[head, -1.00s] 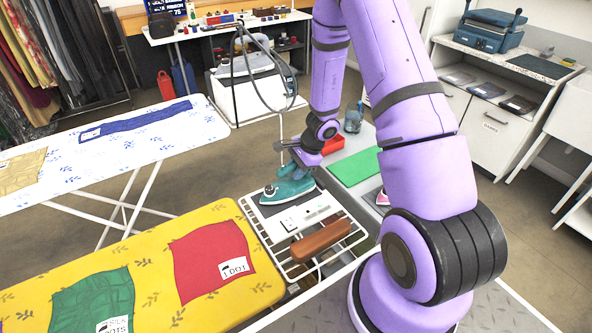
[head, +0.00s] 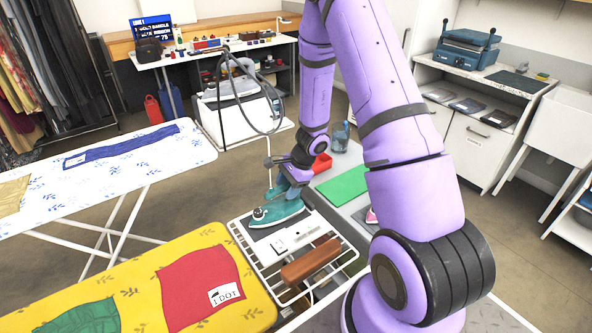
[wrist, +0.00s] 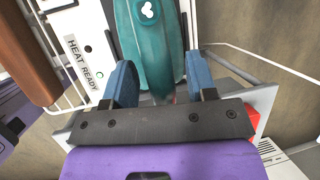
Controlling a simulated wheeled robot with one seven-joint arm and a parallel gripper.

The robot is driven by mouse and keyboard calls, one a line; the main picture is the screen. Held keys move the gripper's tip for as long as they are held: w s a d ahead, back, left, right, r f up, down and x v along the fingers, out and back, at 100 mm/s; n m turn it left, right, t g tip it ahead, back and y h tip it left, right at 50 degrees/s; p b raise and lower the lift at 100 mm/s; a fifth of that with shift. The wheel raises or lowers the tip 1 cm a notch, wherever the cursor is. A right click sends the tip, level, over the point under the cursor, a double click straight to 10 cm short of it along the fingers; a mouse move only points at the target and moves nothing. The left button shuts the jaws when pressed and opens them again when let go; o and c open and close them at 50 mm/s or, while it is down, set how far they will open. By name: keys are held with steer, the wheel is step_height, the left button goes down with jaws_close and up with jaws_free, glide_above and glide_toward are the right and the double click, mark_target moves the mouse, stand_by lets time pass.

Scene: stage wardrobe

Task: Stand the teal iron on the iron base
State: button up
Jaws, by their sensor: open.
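The teal iron (head: 280,210) rests flat, sole down, on the dark pad of the iron base (head: 236,232), with its nose and round dial toward the left in the head view. In the wrist view, the teal iron (wrist: 150,45) runs up between the blue fingers. My gripper (head: 281,187) is at the iron's rear end; in the wrist view my gripper (wrist: 163,85) is open, one finger on each side of the iron, with gaps showing. Whether either finger touches it cannot be told. The base's white panel (wrist: 87,55) reads "HEAT READY".
A brown padded bar (head: 311,260) lies on the base's white wire rack, beside the panel. A green mat (head: 343,184) and a red tray (head: 321,164) are behind it to the right. The yellow ironing board (head: 130,275) stands close at left.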

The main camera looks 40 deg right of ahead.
steer(key=v, duration=1)
steer(key=s+a+r+n, duration=0.4)
steer(key=a+r+n, duration=0.1)
steer(key=r, duration=0.5)
steer(key=s+a+r+n, duration=0.4)
steer(key=a+r+n, duration=0.1)
steer(key=r, duration=0.6)
steer(key=s+a+r+n+t+h, duration=0.1)
steer(key=s+r+n, duration=0.3)
steer(key=s, duration=0.4)
steer(key=s+r+n+t+h, duration=0.2)
steer(key=s+r+n+h, duration=0.1)
steer(key=s+r, duration=0.3)
steer(key=s, duration=0.2)
steer(key=shift+s+a+n, duration=0.35)
steer(key=shift+n, duration=0.05)
steer(key=shift+r, duration=0.1)
